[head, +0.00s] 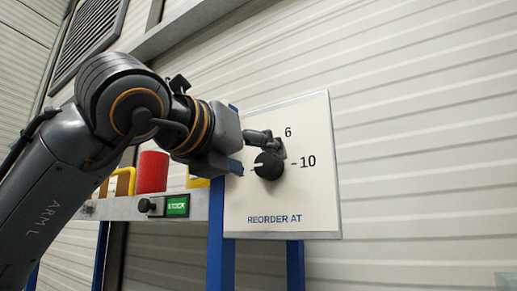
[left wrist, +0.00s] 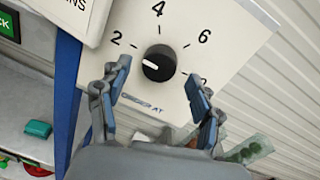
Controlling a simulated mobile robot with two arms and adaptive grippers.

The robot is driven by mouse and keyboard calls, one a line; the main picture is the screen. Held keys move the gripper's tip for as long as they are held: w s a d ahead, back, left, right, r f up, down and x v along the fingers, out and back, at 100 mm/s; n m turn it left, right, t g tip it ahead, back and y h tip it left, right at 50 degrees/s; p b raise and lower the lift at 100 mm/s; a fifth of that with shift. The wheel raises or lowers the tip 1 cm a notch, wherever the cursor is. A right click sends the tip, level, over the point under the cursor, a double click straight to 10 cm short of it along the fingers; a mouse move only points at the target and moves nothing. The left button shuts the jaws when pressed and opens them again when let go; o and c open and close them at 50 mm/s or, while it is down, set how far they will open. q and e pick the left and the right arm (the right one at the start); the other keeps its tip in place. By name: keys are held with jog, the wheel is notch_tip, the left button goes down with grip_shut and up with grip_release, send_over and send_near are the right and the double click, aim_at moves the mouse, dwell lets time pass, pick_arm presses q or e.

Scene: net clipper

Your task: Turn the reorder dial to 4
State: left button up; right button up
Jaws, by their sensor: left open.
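The reorder dial (head: 268,165) is a round black knob with a white pointer line, on a white panel (head: 285,215) marked "REORDER AT". In the left wrist view the dial (left wrist: 160,65) shows clearly, with 2, 4 and 6 printed around it; a further number is partly covered by a finger. The pointer points left, close to the direction of the 2. My left gripper (head: 255,152) is open in front of the panel. In the left wrist view its fingers (left wrist: 157,74) stand apart to either side of the dial. I cannot tell whether they touch it.
A rail left of the panel carries a green "STOCK" label (head: 177,205), with a red cylinder (head: 153,172) above it. Blue posts (head: 221,262) support the panel. A teal block (left wrist: 38,129) sits left. The ribbed wall right of the panel is clear.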

pick_arm(q)
jog(key=shift+x, duration=0.95)
jog(key=shift+c, duration=0.2)
jog(key=c, duration=1.1)
